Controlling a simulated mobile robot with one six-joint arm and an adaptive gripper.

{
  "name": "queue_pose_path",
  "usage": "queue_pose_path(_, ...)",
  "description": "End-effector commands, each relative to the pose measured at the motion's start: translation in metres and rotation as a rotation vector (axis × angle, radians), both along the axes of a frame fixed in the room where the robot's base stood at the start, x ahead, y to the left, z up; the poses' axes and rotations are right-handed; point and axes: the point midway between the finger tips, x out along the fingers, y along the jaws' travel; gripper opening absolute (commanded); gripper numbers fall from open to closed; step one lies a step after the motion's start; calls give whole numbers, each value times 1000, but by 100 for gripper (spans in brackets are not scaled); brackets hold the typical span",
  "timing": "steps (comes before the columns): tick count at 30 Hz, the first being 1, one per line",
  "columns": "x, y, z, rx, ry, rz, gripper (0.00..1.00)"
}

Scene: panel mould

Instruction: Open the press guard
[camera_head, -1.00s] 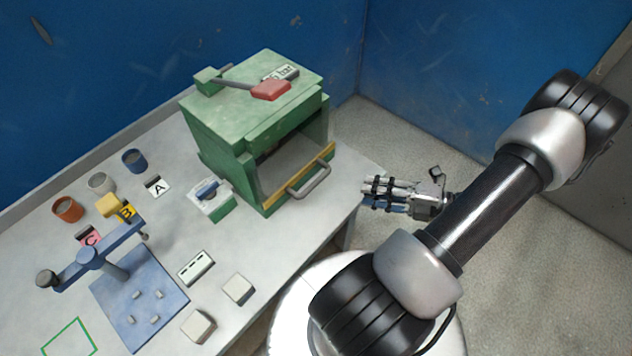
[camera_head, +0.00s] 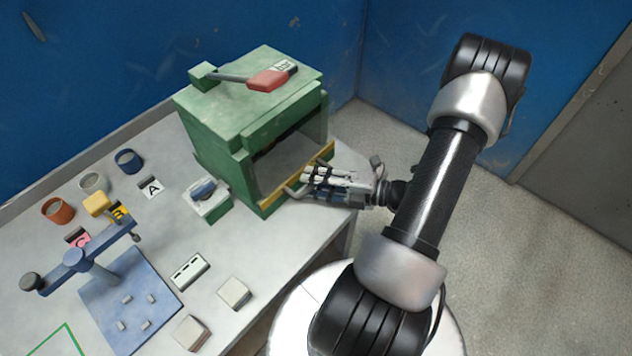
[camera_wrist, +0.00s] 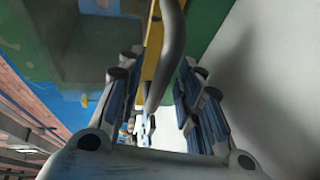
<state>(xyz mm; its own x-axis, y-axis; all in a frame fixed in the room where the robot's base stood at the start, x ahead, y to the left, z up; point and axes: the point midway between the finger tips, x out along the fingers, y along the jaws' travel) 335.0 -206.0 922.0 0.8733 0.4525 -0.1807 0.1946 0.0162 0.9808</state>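The green press (camera_head: 225,115) stands at the right end of the bench. Its guard has a yellow bar (camera_head: 268,204) low across the front opening, with a grey bar handle (camera_head: 291,191) on it. My gripper (camera_head: 308,180) is at the handle and hides its right part. In the wrist view the handle (camera_wrist: 172,45) runs between my two spread fingers (camera_wrist: 157,80), beside the yellow bar (camera_wrist: 153,40). The fingers look open, with space on both sides of the handle. I cannot tell whether either finger touches it.
A red-ended lever (camera_head: 270,80) lies on top of the press. A small green-and-white box (camera_head: 208,199) stands at its left. A blue fixture (camera_head: 130,300), pale blocks (camera_head: 234,293) and several cups (camera_head: 128,161) are farther left.

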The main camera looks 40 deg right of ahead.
Motion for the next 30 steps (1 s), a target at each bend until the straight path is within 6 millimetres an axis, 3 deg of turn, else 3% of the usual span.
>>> queue_pose_path(5,0,0,0,0,0,0,32)
queue_pose_path(19,0,0,0,1,0,0,0)
queue_pose_path(30,0,0,0,1,0,0,0)
